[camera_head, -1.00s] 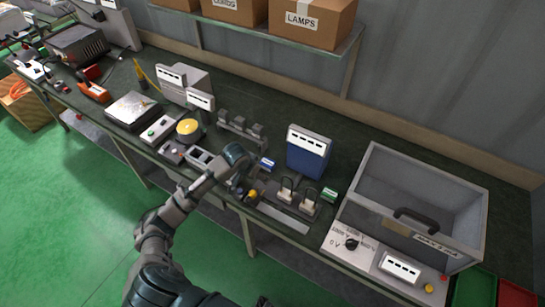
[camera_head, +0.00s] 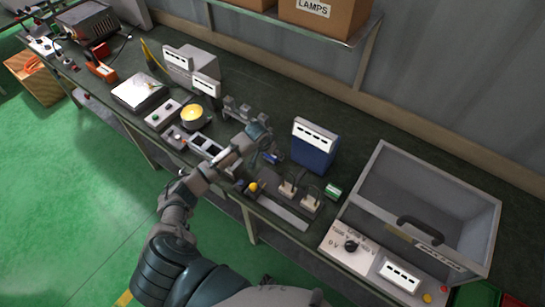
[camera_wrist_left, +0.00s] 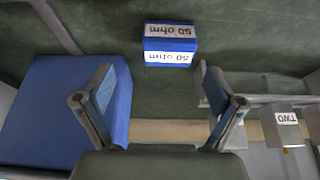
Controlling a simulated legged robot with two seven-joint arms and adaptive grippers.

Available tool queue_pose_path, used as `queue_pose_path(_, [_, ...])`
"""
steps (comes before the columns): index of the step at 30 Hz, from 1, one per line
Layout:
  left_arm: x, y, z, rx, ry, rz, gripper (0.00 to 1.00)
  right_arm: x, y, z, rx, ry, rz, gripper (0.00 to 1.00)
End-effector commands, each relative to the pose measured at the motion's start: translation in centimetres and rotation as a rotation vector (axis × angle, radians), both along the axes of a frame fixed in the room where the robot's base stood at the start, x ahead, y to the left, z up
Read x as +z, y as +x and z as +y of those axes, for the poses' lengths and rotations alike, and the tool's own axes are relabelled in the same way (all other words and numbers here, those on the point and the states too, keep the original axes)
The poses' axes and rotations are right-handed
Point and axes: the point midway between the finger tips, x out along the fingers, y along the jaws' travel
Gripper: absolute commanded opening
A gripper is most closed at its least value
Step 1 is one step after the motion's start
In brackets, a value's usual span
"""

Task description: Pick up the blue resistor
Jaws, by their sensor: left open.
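The blue resistor (camera_wrist_left: 170,44) is a small blue block with white "50 ohm" labels on the dark bench, near the top middle of the left wrist view. In the head view the blue resistor (camera_head: 274,157) shows as a small blue and white piece just beside my left gripper (camera_head: 266,147). In the wrist view my left gripper (camera_wrist_left: 162,85) has its two fingers wide apart with nothing between them. The resistor lies beyond the fingertips, apart from them. My right gripper is not in view.
A tall blue meter box (camera_head: 314,146) stands close to the right of the resistor; it also fills the left of the wrist view (camera_wrist_left: 50,110).

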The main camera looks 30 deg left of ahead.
Motion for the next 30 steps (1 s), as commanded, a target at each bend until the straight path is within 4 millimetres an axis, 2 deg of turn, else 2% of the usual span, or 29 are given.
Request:
queue_pose_path(5, [-1.5,0.5,0.5,0.002,-0.003,0.001,0.94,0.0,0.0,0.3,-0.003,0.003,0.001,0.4])
queue_pose_path(12, [-4.9,2.0,0.8,0.001,-0.002,0.002,0.94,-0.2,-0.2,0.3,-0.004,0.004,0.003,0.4])
queue_pose_path(21, [-5.2,2.1,0.4,-0.001,0.0,0.0,0.94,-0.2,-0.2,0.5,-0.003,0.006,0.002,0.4])
queue_pose_path(27, [-5.2,2.1,0.5,0.0,0.0,0.001,0.44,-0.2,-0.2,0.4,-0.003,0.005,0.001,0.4])
queue_pose_path(29, [-5.2,2.1,0.6,0.0,-0.001,0.001,0.29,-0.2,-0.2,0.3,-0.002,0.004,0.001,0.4])
queue_pose_path(30, [-5.3,2.1,0.7,0.001,-0.001,0.002,0.26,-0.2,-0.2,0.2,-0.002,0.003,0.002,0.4])
